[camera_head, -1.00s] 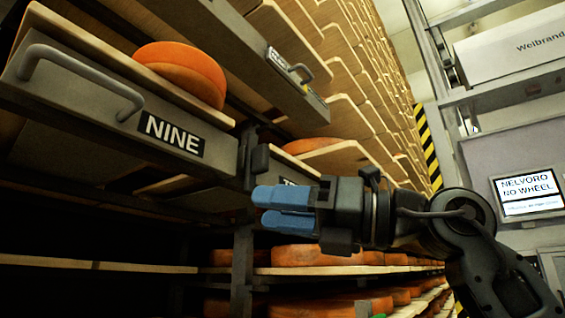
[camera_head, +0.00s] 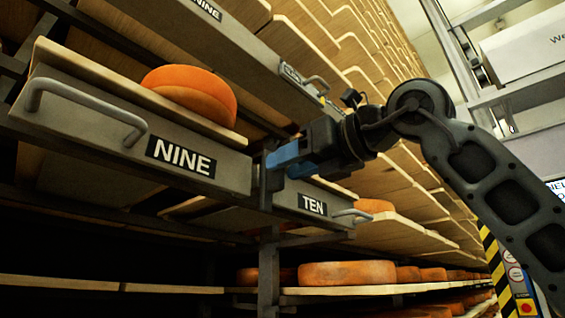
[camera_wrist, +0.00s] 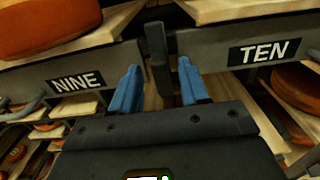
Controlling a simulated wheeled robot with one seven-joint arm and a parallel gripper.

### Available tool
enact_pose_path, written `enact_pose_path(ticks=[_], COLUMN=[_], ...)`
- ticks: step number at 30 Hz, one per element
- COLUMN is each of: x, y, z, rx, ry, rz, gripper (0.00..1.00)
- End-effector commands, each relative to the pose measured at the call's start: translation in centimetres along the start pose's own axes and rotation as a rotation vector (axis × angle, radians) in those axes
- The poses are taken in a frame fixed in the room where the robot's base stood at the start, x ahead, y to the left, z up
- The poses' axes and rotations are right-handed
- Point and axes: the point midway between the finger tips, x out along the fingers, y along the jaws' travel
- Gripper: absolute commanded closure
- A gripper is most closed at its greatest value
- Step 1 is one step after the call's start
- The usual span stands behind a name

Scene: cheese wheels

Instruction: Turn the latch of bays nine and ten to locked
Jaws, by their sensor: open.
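The latch (camera_wrist: 157,50) is a dark upright bar between the bay fronts marked NINE (camera_wrist: 78,83) and TEN (camera_wrist: 264,52) in the wrist view. My gripper (camera_wrist: 160,82) is open, its blue fingers on either side of the latch's lower part. Whether a finger touches it I cannot tell. In the head view my gripper (camera_head: 271,161) points left at the post between the NINE label (camera_head: 181,157) and the TEN label (camera_head: 313,204). The latch is mostly hidden behind the fingers there.
An orange cheese wheel (camera_head: 190,95) lies on the board above bay nine. Bar handles stick out from bay nine (camera_head: 88,110) and bay ten (camera_head: 352,214). Another drawer front (camera_head: 205,45) hangs above. More wheels (camera_head: 347,273) sit on the lower shelf.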

Motion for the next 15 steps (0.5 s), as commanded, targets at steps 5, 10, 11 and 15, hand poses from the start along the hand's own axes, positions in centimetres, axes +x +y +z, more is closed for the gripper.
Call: enact_pose_path(ticks=[5, 10, 11, 15], x=[1.8, 2.2, 2.2, 2.2], y=[0.0, 0.0, 0.0, 0.0], z=[0.1, 0.0, 0.0, 0.0], rx=[0.001, 0.0, 0.0, 0.0], ry=[0.001, -0.001, -0.001, 0.0], rz=[0.001, 0.001, 0.001, 0.001], gripper=[0.55, 0.55, 0.55, 0.55])
